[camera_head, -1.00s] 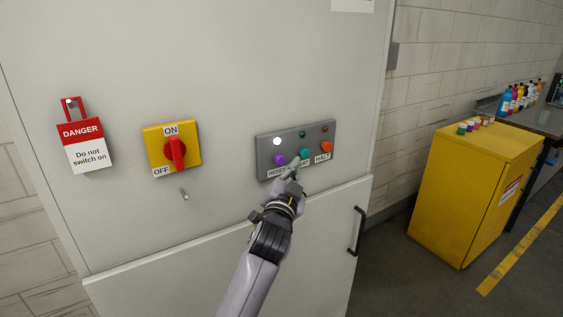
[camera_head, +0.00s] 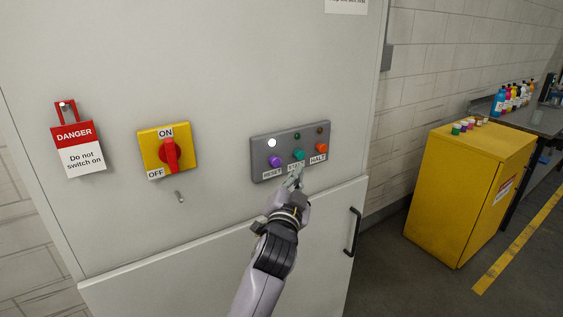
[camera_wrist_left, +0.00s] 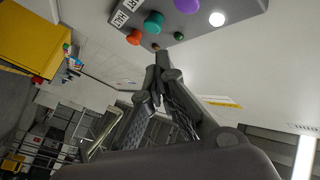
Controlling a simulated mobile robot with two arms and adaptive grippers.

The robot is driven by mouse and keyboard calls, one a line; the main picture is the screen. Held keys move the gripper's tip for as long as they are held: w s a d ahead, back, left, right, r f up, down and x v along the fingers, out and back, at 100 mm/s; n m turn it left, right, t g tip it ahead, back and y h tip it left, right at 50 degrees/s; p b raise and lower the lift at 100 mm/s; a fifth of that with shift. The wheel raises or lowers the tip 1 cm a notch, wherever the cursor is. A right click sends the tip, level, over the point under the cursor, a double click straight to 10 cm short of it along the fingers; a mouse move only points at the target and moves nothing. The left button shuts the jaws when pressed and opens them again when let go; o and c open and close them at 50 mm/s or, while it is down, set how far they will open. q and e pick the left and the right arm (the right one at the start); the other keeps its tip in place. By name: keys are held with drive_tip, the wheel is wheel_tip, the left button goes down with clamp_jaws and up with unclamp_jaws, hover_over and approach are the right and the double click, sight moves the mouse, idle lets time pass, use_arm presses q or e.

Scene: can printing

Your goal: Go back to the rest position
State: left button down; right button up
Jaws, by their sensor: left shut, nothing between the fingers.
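My left gripper (camera_head: 295,178) is shut and empty. In the head view its tip is just below the grey button panel (camera_head: 262,174), by the START label, with the green button (camera_head: 299,154) above it. The purple RESET button (camera_head: 275,161) and orange HALT button (camera_head: 322,148) sit either side. A white lamp (camera_head: 271,142) is lit on the panel. In the left wrist view the closed fingertips (camera_wrist_left: 161,62) show below the panel (camera_wrist_left: 225,14), apart from the green button (camera_wrist_left: 154,23). My right gripper is not in view.
On the cabinet door (camera_head: 220,60) are a red-and-yellow ON/OFF switch (camera_head: 171,154) and a DANGER tag (camera_head: 78,150). A black handle (camera_head: 353,232) is at lower right. A yellow cabinet (camera_head: 455,190) with small jars stands right, beside a table with bottles (camera_head: 508,99).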

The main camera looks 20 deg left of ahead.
use_arm(q)
wheel_tip(320, 180, down, 25)
drive_tip(key=d+g+h, duration=0.2)
drive_tip(key=g, duration=0.3)
drive_tip(key=s+f+g, duration=0.2)
drive_tip(key=s+f, duration=0.4)
drive_tip(key=f, duration=0.5)
drive_tip(key=s+f+g, duration=0.2)
drive_tip(key=s+f, duration=0.3)
drive_tip(key=f, duration=0.7)
drive_tip(key=s+a+f+n+g, duration=0.1)
drive_tip(key=s+a+f+g, duration=0.15)
drive_tip(key=s+f, duration=1.05)
drive_tip(key=s+a+f+n+g, duration=0.15)
drive_tip(key=s+f+g, duration=0.25)
drive_tip(key=s+f, duration=1)
drive_tip(key=s+a+n+g, duration=0.1)
drive_tip(key=s+a+g, duration=0.2)
drive_tip(key=s, duration=1.7)
drive_tip(key=shift+s, duration=0.4)
drive_tip(key=shift+r, duration=0.1)
